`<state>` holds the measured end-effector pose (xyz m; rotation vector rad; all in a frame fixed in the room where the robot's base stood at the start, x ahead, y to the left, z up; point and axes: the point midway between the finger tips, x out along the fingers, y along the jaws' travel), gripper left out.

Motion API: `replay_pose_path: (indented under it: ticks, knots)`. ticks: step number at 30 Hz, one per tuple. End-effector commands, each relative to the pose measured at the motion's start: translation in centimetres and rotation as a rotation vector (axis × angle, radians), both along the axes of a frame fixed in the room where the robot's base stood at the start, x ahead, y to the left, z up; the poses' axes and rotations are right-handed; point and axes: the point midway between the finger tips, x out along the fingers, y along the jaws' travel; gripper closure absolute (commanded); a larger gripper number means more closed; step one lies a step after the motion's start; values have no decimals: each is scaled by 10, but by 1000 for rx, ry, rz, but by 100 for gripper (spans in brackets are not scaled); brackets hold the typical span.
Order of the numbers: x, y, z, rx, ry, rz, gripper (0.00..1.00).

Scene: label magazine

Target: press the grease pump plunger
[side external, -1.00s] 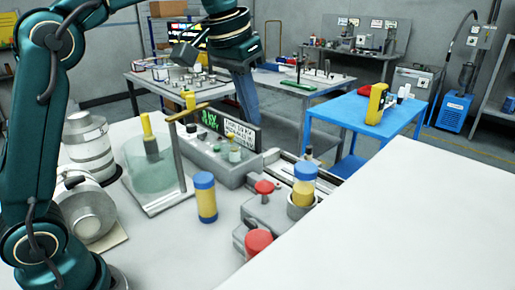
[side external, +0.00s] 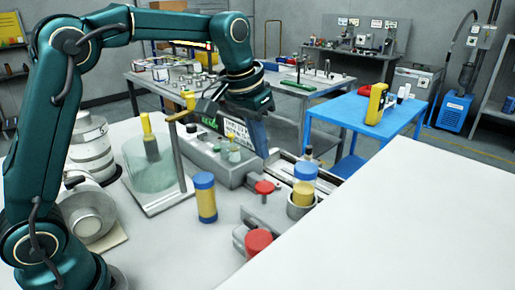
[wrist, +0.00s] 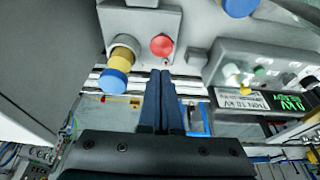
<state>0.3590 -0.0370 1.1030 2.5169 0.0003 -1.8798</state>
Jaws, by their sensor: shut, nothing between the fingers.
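My gripper (side external: 260,152) is shut and empty, pointing down above the far side of the bench fixture; its closed fingertips also show in the wrist view (wrist: 163,73). A red round knob (side external: 264,187) sits on a grey block, and in the wrist view it (wrist: 161,45) lies just beyond the fingertips. A yellow cylinder with a blue cap (side external: 304,172) stands in a grey round holder (side external: 301,211); in the wrist view the cap (wrist: 114,82) is left of the fingers. A second red knob (side external: 258,241) is nearer the front. I cannot tell which part is the grease pump plunger.
A loose yellow cylinder with blue ends (side external: 206,198) stands on the white bench. A glass jar with a yellow-handled tool (side external: 150,165) and a post (side external: 178,155) stand left of the grey control box (side external: 222,160). The bench's right front (side external: 400,215) is clear.

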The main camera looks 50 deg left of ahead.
Motion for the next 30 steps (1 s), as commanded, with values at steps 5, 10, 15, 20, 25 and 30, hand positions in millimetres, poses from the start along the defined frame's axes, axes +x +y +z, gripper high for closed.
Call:
replay_pose_path:
  ticks: [5, 10, 15, 20, 25, 30]
  knots:
    - [7, 0, -35, 0, 6, 0, 100]
    - [7, 0, -55, 0, 4, -1, 100]
    - [7, 0, -65, 0, 1, -1, 100]
    - [7, 0, -66, 0, -1, -1, 100]
    - [7, 0, -66, 0, -1, -1, 100]
    - [7, 0, -83, 0, 4, 0, 100]
